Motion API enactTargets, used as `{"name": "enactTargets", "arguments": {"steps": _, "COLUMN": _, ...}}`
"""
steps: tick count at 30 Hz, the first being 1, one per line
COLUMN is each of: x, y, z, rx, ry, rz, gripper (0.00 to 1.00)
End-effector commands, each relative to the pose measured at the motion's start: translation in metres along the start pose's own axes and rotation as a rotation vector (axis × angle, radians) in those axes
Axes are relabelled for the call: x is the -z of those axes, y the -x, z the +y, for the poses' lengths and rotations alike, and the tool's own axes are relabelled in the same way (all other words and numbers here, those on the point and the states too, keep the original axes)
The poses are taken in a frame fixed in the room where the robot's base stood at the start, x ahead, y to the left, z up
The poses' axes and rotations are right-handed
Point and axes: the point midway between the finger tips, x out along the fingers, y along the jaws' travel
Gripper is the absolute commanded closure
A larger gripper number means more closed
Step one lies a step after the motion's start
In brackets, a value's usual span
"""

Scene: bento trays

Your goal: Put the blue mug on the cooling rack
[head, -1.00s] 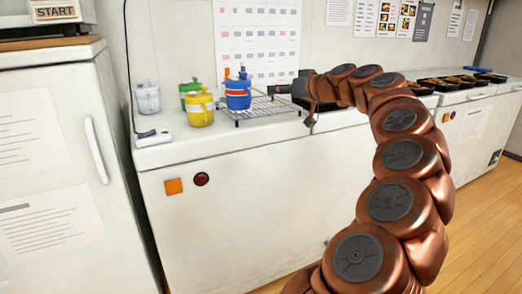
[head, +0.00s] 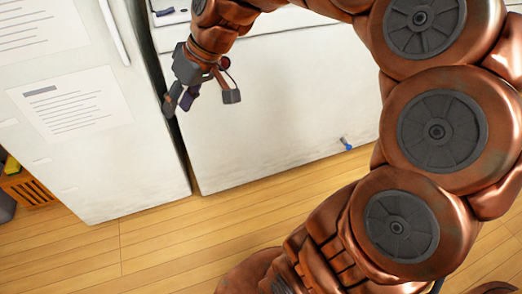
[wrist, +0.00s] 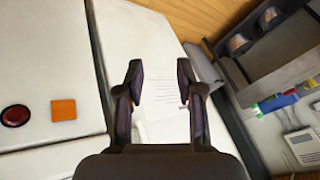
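My gripper (head: 181,98) hangs in front of the gap between the white fridge and the white counter unit. In the wrist view its two fingers (wrist: 160,78) stand apart with nothing between them, so it is open and empty. Neither a blue mug nor the cooling rack can be made out in the current views. The countertop is almost wholly out of the head view.
The white fridge (head: 75,165) stands at left and the white counter front (head: 270,110) at centre. A red button (wrist: 15,115) and an orange square (wrist: 63,110) are on the counter front. A wooden crate (head: 30,190) sits at far left. Wooden floor (head: 150,235) is open in front.

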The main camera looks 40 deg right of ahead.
Motion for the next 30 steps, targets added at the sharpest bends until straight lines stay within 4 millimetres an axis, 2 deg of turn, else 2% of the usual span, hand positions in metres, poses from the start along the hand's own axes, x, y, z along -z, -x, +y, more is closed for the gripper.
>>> {"name": "enactTargets", "arguments": {"steps": 1, "x": -0.029, "y": -0.015, "z": -0.013, "rx": -0.015, "ry": -0.010, "rz": -0.084, "gripper": 0.63}}
{"name": "enactTargets", "arguments": {"steps": 2, "x": -0.046, "y": -0.022, "z": -0.018, "rx": -0.027, "ry": -0.022, "rz": -0.132, "gripper": 0.63}}
{"name": "enactTargets", "arguments": {"steps": 3, "x": -0.072, "y": -0.032, "z": -0.024, "rx": -0.046, "ry": -0.041, "rz": -0.200, "gripper": 0.63}}
{"name": "enactTargets", "arguments": {"steps": 5, "x": -0.109, "y": -0.041, "z": -0.030, "rx": -0.081, "ry": -0.071, "rz": -0.292, "gripper": 0.63}}
{"name": "enactTargets", "arguments": {"steps": 6, "x": -0.134, "y": -0.046, "z": -0.033, "rx": -0.106, "ry": -0.095, "rz": -0.353, "gripper": 0.63}}
{"name": "enactTargets", "arguments": {"steps": 9, "x": -0.192, "y": -0.052, "z": -0.034, "rx": -0.180, "ry": -0.159, "rz": -0.486, "gripper": 0.63}}
{"name": "enactTargets", "arguments": {"steps": 12, "x": -0.240, "y": -0.051, "z": -0.032, "rx": -0.248, "ry": -0.219, "rz": -0.586, "gripper": 0.63}}
{"name": "enactTargets", "arguments": {"steps": 15, "x": -0.273, "y": -0.047, "z": -0.030, "rx": -0.298, "ry": -0.266, "rz": -0.655, "gripper": 0.63}}
{"name": "enactTargets", "arguments": {"steps": 18, "x": -0.290, "y": -0.044, "z": -0.028, "rx": -0.328, "ry": -0.295, "rz": -0.691, "gripper": 0.63}}
{"name": "enactTargets", "arguments": {"steps": 20, "x": -0.294, "y": -0.043, "z": -0.027, "rx": -0.336, "ry": -0.302, "rz": -0.699, "gripper": 0.63}}
{"name": "enactTargets", "arguments": {"steps": 30, "x": -0.293, "y": -0.042, "z": -0.028, "rx": -0.337, "ry": -0.304, "rz": -0.698, "gripper": 0.63}}
